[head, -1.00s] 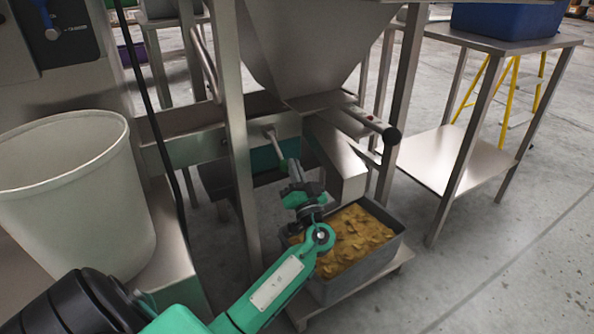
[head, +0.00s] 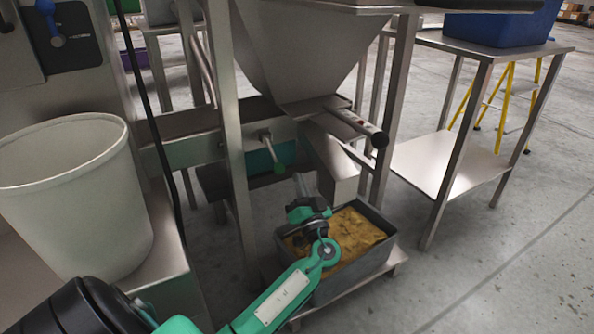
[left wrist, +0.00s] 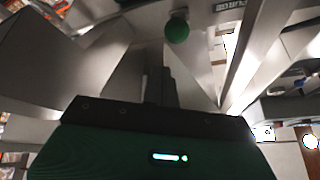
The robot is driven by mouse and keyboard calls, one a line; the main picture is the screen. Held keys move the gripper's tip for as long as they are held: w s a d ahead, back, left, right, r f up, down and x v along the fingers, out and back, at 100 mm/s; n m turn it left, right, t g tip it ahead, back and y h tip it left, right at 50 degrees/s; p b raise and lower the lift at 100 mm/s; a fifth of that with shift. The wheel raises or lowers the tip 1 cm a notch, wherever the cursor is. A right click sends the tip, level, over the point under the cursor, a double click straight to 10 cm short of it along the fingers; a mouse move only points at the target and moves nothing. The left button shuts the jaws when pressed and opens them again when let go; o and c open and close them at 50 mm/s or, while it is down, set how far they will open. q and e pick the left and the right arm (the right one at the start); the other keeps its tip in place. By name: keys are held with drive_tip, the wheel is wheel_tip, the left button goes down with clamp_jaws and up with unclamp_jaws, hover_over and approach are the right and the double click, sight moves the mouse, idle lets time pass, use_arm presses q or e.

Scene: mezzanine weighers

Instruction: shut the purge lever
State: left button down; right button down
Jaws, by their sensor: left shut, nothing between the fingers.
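The purge lever (head: 270,150) is a short metal rod with a green ball knob (head: 279,169). It hangs down and slightly right from the front of the steel housing below the hopper. In the left wrist view the green knob (left wrist: 177,30) shows near the top, beyond the finger ends. My left gripper (head: 299,181) is shut and empty, just below and to the right of the knob, apart from it in the head view. Its dark fingers (left wrist: 165,88) point toward the lever side. My right gripper is not in view.
A grey bin (head: 378,262) of yellow-brown material stands below the chute (head: 335,172). A steel frame post (head: 234,150) stands left of the lever. A metal cylinder with a black end (head: 378,139) juts out at right. A large white tub (head: 75,200) is at left.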

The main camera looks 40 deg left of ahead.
use_arm(q)
drive_tip(key=shift+s+d+f+p, duration=0.15)
drive_tip(key=shift+s+d+f, duration=0.25)
drive_tip(key=shift+f, duration=0.3)
drive_tip(key=shift+s+d+f+p, duration=0.1)
drive_tip(key=shift+s+d+f, duration=0.15)
drive_tip(key=shift+d+f, duration=0.4)
drive_tip(key=shift+s+d+f+p, duration=0.15)
drive_tip(key=shift+s+d+f, duration=0.2)
drive_tip(key=shift+f, duration=0.4)
